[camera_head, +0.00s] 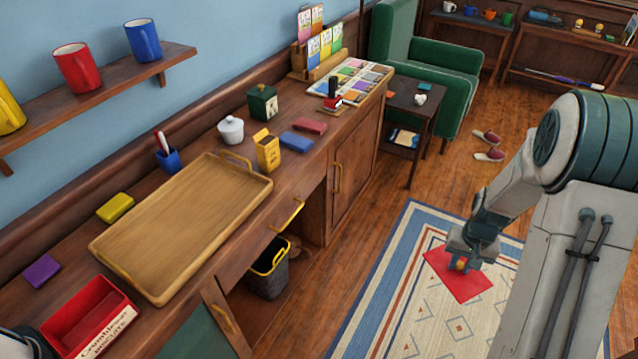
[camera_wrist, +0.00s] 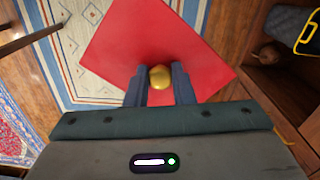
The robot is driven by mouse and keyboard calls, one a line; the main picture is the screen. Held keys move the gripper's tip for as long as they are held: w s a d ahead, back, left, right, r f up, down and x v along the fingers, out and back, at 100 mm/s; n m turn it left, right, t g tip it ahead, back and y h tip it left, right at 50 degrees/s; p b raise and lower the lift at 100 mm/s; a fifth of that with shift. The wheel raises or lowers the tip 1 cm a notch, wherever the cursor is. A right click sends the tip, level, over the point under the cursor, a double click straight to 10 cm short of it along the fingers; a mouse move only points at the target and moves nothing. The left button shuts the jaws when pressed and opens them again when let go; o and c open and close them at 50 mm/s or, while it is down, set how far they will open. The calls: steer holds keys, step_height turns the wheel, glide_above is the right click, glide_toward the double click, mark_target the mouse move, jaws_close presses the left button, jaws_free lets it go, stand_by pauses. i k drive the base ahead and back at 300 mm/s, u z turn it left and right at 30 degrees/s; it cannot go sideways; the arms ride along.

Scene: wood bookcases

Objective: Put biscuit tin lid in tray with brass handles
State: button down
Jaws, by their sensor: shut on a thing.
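The biscuit tin lid (camera_head: 470,284) is a flat red square with a small gold knob. My gripper (camera_head: 460,262) is shut on that knob and holds the lid in the air above the patterned rug. In the wrist view the lid (camera_wrist: 140,38) spreads out beyond my fingers (camera_wrist: 160,76), with the knob between them. The tray with brass handles (camera_head: 185,222) is a light wooden tray lying empty on the long wooden counter at the left. One brass handle shows at each end. The lid is well to the right of the tray and apart from it.
A red open tin with lettering (camera_head: 92,318) stands at the tray's near end. A yellow block (camera_head: 115,207), blue pen cup (camera_head: 168,158), white lidded pot (camera_head: 230,130) and yellow box (camera_head: 267,151) stand around the tray. A dark bin (camera_head: 269,270) sits under the counter.

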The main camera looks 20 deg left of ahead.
mark_target(214, 193)
steer(key=z, duration=0.35)
steer(key=i, duration=1.7)
steer(key=u, duration=3.4)
